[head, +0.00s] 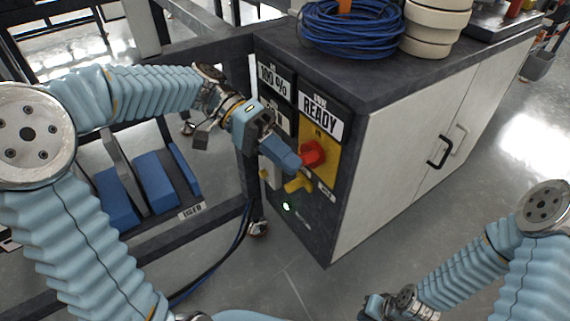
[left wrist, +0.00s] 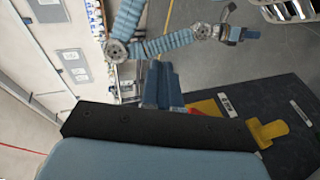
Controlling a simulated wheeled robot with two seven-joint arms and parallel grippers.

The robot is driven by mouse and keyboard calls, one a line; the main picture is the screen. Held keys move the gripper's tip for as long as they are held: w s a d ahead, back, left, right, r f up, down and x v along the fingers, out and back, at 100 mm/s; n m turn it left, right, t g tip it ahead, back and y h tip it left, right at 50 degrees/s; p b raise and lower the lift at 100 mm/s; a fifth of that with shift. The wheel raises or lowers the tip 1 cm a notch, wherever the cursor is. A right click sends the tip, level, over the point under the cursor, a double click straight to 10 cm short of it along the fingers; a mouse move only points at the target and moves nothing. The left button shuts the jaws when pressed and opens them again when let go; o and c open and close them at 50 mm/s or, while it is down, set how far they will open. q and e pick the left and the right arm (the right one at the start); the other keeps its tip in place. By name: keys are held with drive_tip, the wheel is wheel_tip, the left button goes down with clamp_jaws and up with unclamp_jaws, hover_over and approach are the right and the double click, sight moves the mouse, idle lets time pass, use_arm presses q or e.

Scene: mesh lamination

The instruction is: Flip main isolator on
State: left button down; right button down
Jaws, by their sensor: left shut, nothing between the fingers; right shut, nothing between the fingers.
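A dark control panel (head: 313,210) on the cabinet's end carries a red rotary knob (head: 313,153) on a yellow plate (head: 324,170). A yellow handle (head: 298,184) sits just below it. Their small labels are too small to read. My left gripper (head: 293,163) is shut and empty, its blue fingertips right at the left side of the red knob; I cannot tell if they touch it. In the left wrist view the shut fingers (left wrist: 164,88) partly hide the red knob, and the yellow handle (left wrist: 268,132) shows to the right. My right gripper (head: 377,305) is shut and empty, low in the head view.
The panel shows a "READY" display (head: 319,116), a "100 %" display (head: 275,79) and a lit lamp (head: 286,206). A blue cable coil (head: 350,32) and cream rolls (head: 435,28) lie on the cabinet top. A dark frame stands left; floor before the cabinet is clear.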

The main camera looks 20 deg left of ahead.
use_arm(q)
drive_tip(key=s, duration=0.1)
drive_tip(key=s+d+r, duration=0.1)
drive_tip(key=s, duration=0.1)
drive_tip(key=shift+r, duration=0.2)
drive_tip(key=shift+s, duration=0.1)
idle(0.3)
